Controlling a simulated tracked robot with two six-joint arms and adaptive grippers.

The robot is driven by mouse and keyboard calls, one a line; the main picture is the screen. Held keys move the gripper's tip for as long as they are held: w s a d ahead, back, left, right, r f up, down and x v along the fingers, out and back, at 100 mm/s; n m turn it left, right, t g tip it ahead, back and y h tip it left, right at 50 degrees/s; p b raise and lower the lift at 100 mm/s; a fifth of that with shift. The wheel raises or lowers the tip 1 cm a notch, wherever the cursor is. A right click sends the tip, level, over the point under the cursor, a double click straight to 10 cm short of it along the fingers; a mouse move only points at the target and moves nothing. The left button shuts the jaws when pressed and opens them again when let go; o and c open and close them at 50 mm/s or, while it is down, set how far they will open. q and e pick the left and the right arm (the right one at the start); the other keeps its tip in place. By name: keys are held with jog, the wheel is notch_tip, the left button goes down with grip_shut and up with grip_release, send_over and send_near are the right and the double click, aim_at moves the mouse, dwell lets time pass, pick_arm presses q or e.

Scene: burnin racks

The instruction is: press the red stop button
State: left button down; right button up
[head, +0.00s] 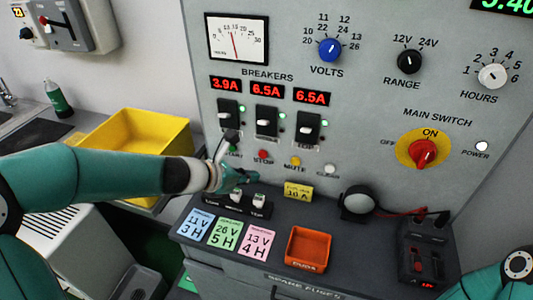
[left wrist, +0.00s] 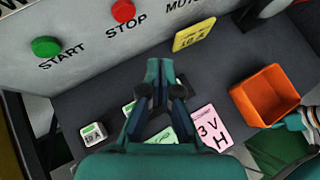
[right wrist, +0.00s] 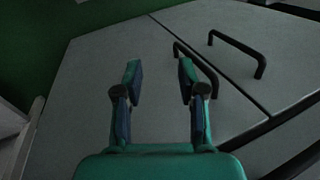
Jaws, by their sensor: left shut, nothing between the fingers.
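The red stop button (head: 263,155) sits on the grey panel below the breakers, and it also shows at the top of the left wrist view (left wrist: 123,11) above the word STOP. The green start button (left wrist: 46,46) is to its left. My left gripper (head: 243,178) is shut and empty, low in front of the panel and just below the buttons. In the left wrist view its closed fingertips (left wrist: 160,68) are apart from the stop button, which lies up and to the left. My right gripper (right wrist: 160,72) is open and empty over a grey surface with black handles.
A mute button (head: 295,161) is right of stop. Below are a fuse holder (head: 222,203), coloured cards (head: 226,234), an orange DUDS bin (head: 290,259) and a black tester (head: 424,250). A yellow bin (head: 130,128) stands left. The red main switch (head: 422,153) is at right.

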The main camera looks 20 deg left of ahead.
aim_at(263, 154)
pick_arm(q)
jog(key=shift+w+p, duration=0.85)
jog(key=shift+w, duration=1.5)
jog(key=shift+w+d, duration=0.1)
jog(key=shift+w+r+p, duration=0.1)
jog(key=shift+w+p, duration=0.2)
jog(key=shift+w, duration=0.4)
dwell(0.5)
jog(key=shift+s+b, duration=0.3)
jog(key=shift+s, duration=0.55)
